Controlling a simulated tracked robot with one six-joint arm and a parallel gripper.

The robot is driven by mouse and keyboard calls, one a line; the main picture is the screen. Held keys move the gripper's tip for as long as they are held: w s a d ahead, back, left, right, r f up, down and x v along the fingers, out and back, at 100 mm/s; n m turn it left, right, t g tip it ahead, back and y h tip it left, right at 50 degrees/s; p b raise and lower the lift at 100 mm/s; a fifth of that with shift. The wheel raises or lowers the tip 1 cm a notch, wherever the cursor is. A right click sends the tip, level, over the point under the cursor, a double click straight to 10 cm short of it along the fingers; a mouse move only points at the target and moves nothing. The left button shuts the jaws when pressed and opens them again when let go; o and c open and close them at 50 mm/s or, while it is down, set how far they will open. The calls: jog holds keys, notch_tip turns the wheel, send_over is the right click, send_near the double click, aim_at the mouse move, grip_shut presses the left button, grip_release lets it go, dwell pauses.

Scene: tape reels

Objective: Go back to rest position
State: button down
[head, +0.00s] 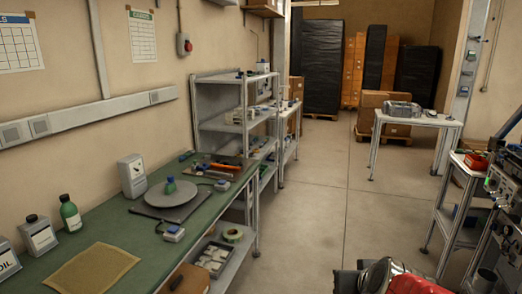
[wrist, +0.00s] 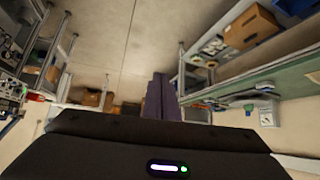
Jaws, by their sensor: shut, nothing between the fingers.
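My gripper (wrist: 160,96) shows in the wrist view, its two dark fingers close together and shut with nothing between them. Its wide dark body fills the bottom of that view. The fingers point out over the room, apart from the benches and shelves, and touch nothing that I can see. The wrist view looks upside down, with the floor at the top. In the head view I cannot make out the gripper's fingers; a red and grey part at the lower right edge looks like my own arm.
A green workbench (head: 115,228) runs along the left wall, holding a round grey plate (head: 171,200) and bottles. A tape roll (head: 232,235) lies on its lower shelf. Grey shelving (head: 222,127) stands beyond. A white table (head: 415,120) is at back right. The middle floor (head: 315,200) is clear.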

jog(key=s+a+r+g, duration=0.1)
jog(key=s+a, duration=0.1)
jog(key=s, duration=0.6)
jog(key=s+a+r+n+g, duration=0.1)
jog(key=s+a+g, duration=0.1)
jog(key=s, duration=0.6)
jog(key=shift+s+a+r+g, duration=0.3)
jog(key=shift+s+a+r, duration=0.1)
jog(key=shift+a, duration=0.25)
